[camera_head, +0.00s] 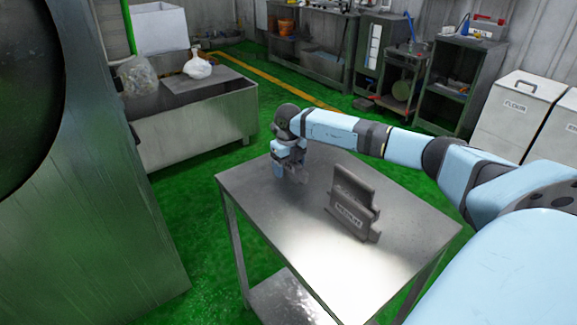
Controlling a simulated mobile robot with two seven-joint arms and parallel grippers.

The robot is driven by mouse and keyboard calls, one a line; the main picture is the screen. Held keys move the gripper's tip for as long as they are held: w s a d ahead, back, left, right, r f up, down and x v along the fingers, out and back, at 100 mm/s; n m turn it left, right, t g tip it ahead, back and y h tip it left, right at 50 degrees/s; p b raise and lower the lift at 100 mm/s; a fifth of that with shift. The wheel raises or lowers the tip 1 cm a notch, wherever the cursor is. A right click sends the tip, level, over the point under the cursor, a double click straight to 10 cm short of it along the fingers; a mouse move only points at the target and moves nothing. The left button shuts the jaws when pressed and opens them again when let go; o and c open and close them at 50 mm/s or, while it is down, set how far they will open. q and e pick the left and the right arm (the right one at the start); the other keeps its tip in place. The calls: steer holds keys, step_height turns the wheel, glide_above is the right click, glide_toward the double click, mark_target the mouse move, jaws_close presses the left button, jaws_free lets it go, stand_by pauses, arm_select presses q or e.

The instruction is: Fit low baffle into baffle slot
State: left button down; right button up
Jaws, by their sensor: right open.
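A dark grey upright piece with stepped side edges and a small white label (352,204) stands on the metal table (290,225), right of its middle. It looks like a baffle or a baffle holder; the label is too small to read surely. My right gripper (290,174) is open over the table's far left part, pointing down, to the left of the grey piece and apart from it. I see nothing between its fingers. My left gripper is not in view. No baffle slot can be made out.
A metal bin (195,125) with bags stands behind. Shelves and white flour bins (515,115) line the back right. The table's front and left parts are clear.

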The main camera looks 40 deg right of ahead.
steer(key=shift+r, duration=0.1)
steer(key=c, duration=1.2)
